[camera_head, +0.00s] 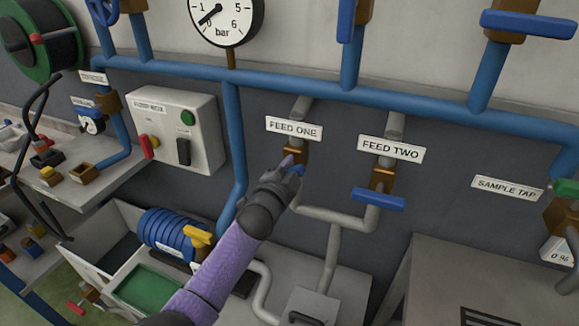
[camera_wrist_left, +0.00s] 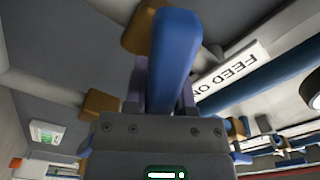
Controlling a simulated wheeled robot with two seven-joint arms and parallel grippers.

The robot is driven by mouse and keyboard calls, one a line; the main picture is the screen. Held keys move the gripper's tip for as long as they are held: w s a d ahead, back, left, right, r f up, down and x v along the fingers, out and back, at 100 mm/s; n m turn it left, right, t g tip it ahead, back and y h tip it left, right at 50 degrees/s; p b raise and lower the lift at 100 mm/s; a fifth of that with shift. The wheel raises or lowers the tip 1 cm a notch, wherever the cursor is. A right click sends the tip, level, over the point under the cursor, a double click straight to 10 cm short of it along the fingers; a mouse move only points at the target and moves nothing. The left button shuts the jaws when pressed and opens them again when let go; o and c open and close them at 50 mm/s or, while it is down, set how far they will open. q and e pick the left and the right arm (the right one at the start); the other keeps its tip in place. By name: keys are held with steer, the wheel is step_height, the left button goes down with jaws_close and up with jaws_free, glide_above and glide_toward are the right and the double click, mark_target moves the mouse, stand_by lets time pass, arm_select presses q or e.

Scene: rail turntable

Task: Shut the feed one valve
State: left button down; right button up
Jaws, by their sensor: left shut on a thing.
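The FEED ONE label (camera_head: 294,128) hangs on a grey pipe below the blue header pipe. The brass body of the feed one valve (camera_head: 297,151) sits just under it. My left gripper (camera_head: 291,168) is at this valve and covers most of its blue lever. In the left wrist view the blue lever (camera_wrist_left: 175,55) lies between the two fingers of the left gripper (camera_wrist_left: 164,88), which is shut on it. The brass body (camera_wrist_left: 138,32) shows behind the lever there. The lever's exact angle to the pipe is hard to tell. My right gripper is not in view.
The feed two valve's blue lever (camera_head: 378,199) lies crosswise to its pipe, close on the right. A grey switch box (camera_head: 205,130) is on the wall to the left. A gauge (camera_head: 226,18) is above.

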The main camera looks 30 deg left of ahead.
arm_select(q)
steer(key=m, duration=0.5)
steer(key=shift+d+f+m+b, duration=0.1)
steer(key=shift+f+m+b, duration=0.2)
steer(key=shift+m, duration=0.4)
steer(key=shift+c, duration=2.2)
jaws_free()
steer(key=s+p, duration=0.1)
steer(key=s, duration=0.9)
steer(key=shift+d+p, duration=0.25)
steer(key=shift+p, duration=0.1)
